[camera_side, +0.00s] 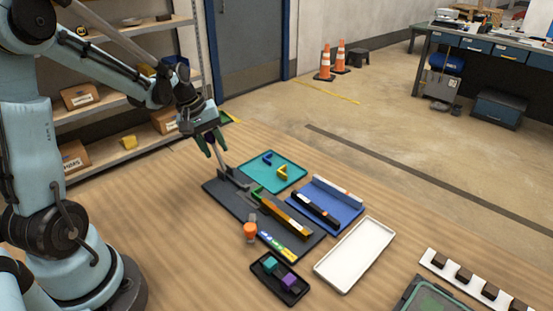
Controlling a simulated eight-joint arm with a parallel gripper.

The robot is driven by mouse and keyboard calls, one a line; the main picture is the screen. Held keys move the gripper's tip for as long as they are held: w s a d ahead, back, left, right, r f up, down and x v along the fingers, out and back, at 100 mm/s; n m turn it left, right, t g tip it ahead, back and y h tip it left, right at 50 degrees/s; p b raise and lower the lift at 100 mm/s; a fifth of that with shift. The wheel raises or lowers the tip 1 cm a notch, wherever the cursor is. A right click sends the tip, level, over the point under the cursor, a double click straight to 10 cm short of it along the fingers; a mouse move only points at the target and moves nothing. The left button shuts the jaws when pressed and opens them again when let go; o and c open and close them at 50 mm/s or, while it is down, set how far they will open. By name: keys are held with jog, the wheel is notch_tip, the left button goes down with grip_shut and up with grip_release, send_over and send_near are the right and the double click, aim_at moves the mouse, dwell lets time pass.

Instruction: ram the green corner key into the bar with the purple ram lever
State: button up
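My gripper (213,146) points down over the far left end of the dark fixture plate (225,197). Its two dark fingers are around or right beside the top of a grey lever (221,160) that rises from the plate. No purple shows on this lever; its top is hidden at the fingers, and I cannot tell whether they grip it. The green corner key (257,195) lies on the plate at the far left end of the orange-brown bar (286,216). How deep the key sits in the bar is too small to tell.
A teal tray (285,183) holds blue and yellow corner keys. A blue tray (338,222) holds a black bar. An orange knob (250,232) stands at the plate's front. A black tray (262,281) holds teal and purple blocks. The white tray (354,255) is empty.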

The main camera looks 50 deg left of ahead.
aim_at(223, 163)
grip_shut()
jog(key=shift+d, duration=0.1)
jog(key=shift+d+r+y, duration=0.35)
jog(key=shift+d+y, duration=0.35)
jog(key=shift+y, duration=0.5)
jog(key=d+y, duration=0.1)
jog(key=y, duration=0.1)
jog(key=shift+w+d+r+m+y, duration=0.1)
jog(key=shift+d+r+m+y, duration=0.1)
jog(key=shift+d+m+y, duration=0.15)
jog(key=d+y, duration=0.1)
jog(key=y, duration=0.1)
jog(key=d+y, duration=0.1)
jog(key=y, duration=0.1)
jog(key=shift+d+f+m, duration=0.1)
jog(key=shift+d+m, duration=0.25)
jog(key=shift+d, duration=0.05)
jog(key=shift+d+f+m+y, duration=0.2)
jog(key=shift+d+y, duration=0.3)
jog(key=shift+y, duration=0.35)
jog(key=shift+d+f+m+y, duration=0.1)
jog(key=shift+d+f+y, duration=0.3)
jog(key=shift+y, duration=0.4)
jog(key=shift+t, duration=0.3)
